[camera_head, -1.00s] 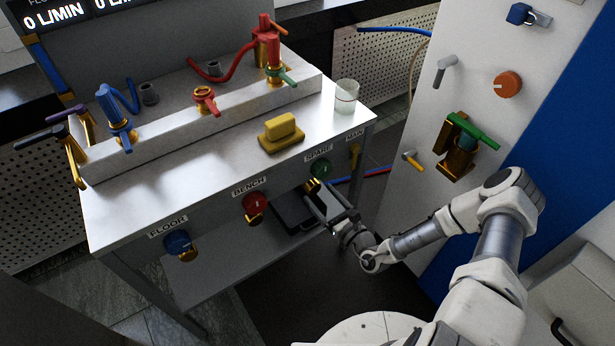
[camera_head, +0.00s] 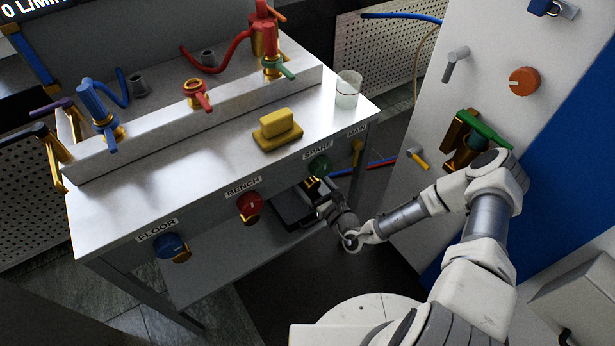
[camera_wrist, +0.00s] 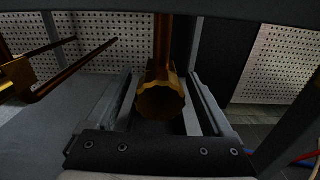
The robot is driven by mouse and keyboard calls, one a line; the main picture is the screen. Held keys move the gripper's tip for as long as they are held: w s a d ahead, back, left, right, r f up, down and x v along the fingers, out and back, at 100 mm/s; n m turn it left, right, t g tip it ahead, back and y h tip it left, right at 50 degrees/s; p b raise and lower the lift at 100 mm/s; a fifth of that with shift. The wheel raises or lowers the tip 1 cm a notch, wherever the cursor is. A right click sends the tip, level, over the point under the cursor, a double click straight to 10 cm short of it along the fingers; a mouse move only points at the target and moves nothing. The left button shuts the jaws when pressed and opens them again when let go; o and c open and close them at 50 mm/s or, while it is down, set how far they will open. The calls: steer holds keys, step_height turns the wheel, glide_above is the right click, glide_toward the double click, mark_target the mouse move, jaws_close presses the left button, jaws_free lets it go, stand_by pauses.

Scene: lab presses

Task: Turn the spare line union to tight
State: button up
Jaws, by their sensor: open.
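The spare line union is a ribbed brass nut (camera_wrist: 162,100) on a brass pipe hanging down from the bench front. In the wrist view its open end faces the camera. In the head view only a bit of brass (camera_head: 313,184) shows under the green SPARE knob (camera_head: 319,166). My gripper (camera_wrist: 160,84) is open, with one finger on each side of the nut and a visible gap at each side. In the head view my gripper (camera_head: 318,193) is below the SPARE label, its fingertips partly hidden.
The red BENCH knob (camera_head: 249,207) and blue FLOOR knob (camera_head: 173,245) sit left along the bench front. Brass piping (camera_wrist: 75,68) runs left of my gripper in the wrist view. Red and blue hoses (camera_head: 366,165) pass at right. The bench leg and shelf are close.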

steer(key=shift+c, duration=0.3)
jaws_close()
steer(key=shift+r+m+p, duration=0.15)
steer(key=shift+m+p, duration=0.25)
steer(key=shift+p, duration=0.05)
steer(key=shift+m, duration=0.4)
steer(key=shift+o, duration=0.3)
jaws_free()
steer(key=shift+s, duration=0.1)
